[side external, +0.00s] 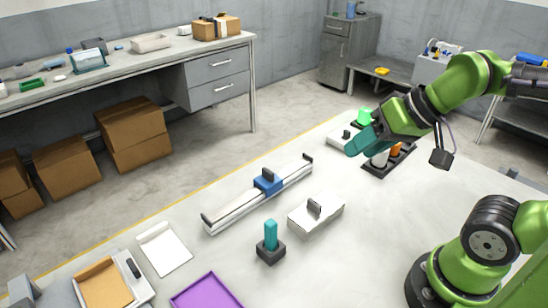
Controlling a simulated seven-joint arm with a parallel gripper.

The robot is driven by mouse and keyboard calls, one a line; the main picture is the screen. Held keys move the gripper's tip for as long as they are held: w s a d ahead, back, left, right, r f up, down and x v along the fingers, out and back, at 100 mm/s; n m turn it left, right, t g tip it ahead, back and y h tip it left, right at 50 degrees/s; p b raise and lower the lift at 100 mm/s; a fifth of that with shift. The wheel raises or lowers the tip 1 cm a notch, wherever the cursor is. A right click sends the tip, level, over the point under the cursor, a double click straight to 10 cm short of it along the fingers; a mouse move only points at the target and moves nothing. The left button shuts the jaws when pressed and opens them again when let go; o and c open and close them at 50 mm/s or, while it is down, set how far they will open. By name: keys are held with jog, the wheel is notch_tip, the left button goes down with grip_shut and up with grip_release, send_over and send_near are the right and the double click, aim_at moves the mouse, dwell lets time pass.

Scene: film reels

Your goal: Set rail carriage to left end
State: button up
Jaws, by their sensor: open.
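The rail (240,204) lies diagonally on the pale table, with a dark stop at each end. Its blue carriage (268,184) with a dark grip on top sits a little beyond the middle, nearer the upper-right stop. My gripper (354,147) with teal fingers is above the table to the right of the rail's upper-right end, apart from the rail and carriage. It is open. Whether anything lies between the fingers is too small to see.
A teal peg in a dark base (270,247) and a grey box with a dark handle (312,218) stand near the rail. A dark tray (375,168) holds upright pieces beside my gripper. A purple tray (207,293) and a white tray (165,250) lie at the lower left.

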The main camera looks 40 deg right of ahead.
jog(key=shift+c, duration=0.3)
jog(key=n+g+h, duration=0.2)
jog(key=n+g, duration=0.2)
jog(key=g, duration=0.3)
send_over(268, 170)
jog(key=shift+f, duration=1.1)
notch_tip(268, 170, down, 16)
jog(key=shift+a+f, duration=0.1)
jog(key=shift+f, duration=0.05)
grip_shut()
